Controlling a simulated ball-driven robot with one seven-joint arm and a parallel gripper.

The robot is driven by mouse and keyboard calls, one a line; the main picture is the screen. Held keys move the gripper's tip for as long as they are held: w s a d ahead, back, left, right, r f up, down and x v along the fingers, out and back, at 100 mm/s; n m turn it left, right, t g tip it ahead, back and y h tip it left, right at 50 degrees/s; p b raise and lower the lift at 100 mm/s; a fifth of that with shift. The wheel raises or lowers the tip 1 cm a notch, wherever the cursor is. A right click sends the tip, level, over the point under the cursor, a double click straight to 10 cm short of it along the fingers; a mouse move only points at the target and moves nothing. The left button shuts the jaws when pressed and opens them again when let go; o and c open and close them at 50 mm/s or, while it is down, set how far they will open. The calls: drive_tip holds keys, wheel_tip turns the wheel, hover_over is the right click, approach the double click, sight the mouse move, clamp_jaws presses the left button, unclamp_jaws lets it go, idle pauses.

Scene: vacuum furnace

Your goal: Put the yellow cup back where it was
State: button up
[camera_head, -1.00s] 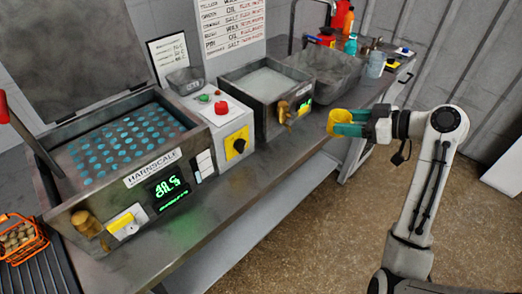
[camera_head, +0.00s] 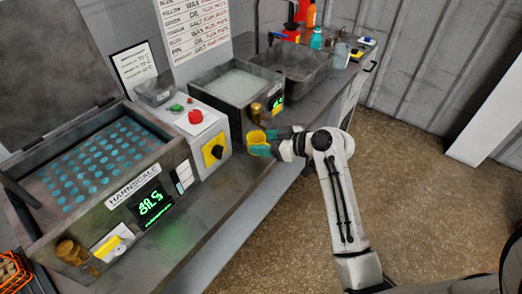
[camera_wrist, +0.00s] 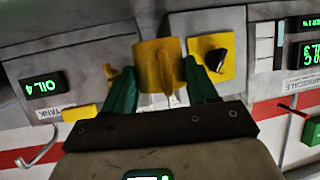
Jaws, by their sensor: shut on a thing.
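The yellow cup (camera_head: 256,138) is held between the teal fingers of my gripper (camera_head: 263,148), at the near side of the counter. It appears just in front of the grey control box and the smaller tank. The head view does not make clear whether the cup touches the counter.
The control box (camera_head: 208,140) has a red button and a black knob on yellow. The smaller tank (camera_head: 238,85) with a brass tap stands right of it, the large dotted bath (camera_head: 105,165) left. Bottles (camera_head: 312,18) stand at the far end. Counter front is bare.

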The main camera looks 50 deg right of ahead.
drive_tip(key=shift+w+a+f, duration=0.15)
drive_tip(key=shift+f, duration=0.1)
drive_tip(key=shift+w+a+f+p, duration=0.1)
drive_tip(key=shift+f+p, duration=0.2)
drive_tip(key=shift+f, duration=0.65)
drive_tip(key=shift+w+a+f+p, duration=0.1)
drive_tip(key=shift+f+p, duration=0.15)
drive_tip(key=shift+f, duration=0.65)
drive_tip(key=shift+f, duration=0.15)
drive_tip(key=o, duration=1.3)
